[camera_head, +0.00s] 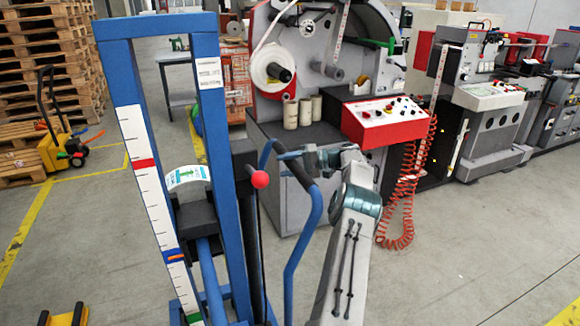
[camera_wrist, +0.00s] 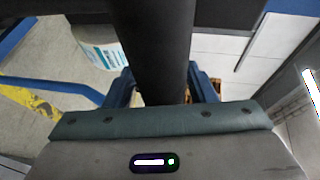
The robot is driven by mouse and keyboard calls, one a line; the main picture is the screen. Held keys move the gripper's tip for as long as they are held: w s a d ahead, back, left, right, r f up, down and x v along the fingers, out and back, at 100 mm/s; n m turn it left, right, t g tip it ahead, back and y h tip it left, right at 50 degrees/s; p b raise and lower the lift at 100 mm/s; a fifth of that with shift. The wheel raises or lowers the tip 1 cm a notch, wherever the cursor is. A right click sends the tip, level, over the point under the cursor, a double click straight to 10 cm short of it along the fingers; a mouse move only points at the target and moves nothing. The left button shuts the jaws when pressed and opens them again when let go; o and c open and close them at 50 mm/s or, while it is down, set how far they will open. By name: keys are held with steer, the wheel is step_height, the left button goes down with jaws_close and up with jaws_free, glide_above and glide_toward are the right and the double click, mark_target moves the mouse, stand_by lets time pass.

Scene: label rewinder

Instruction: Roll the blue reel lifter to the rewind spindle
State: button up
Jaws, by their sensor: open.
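The blue reel lifter (camera_head: 127,90) stands upright in the left half of the head view, with a scale strip and a red ball-topped lever. Its curved blue push handle (camera_head: 306,235) has a black grip (camera_head: 298,170). My gripper (camera_head: 285,157) is at this grip in the head view. In the wrist view, my open gripper (camera_wrist: 163,90) has blue fingers on either side of the black grip (camera_wrist: 150,40); contact cannot be told. Behind stands the rewinder (camera_head: 262,125), with a dark spindle (camera_head: 280,73) in a white roll and a bare grey spindle (camera_head: 328,70); which is the rewind spindle is unclear.
A red control box (camera_head: 375,125) with a coiled red hose (camera_head: 405,190) fronts the rewinder. Pallets (camera_head: 45,55) and a yellow pallet truck (camera_head: 55,150) stand at left. Another machine (camera_head: 490,105) is at right. The floor at lower right is clear.

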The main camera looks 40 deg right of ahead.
steer(key=p+v, duration=0.1)
steer(key=v, duration=0.6)
steer(key=shift+s+d, duration=0.2)
steer(key=shift+d, duration=0.05)
stand_by(0.5)
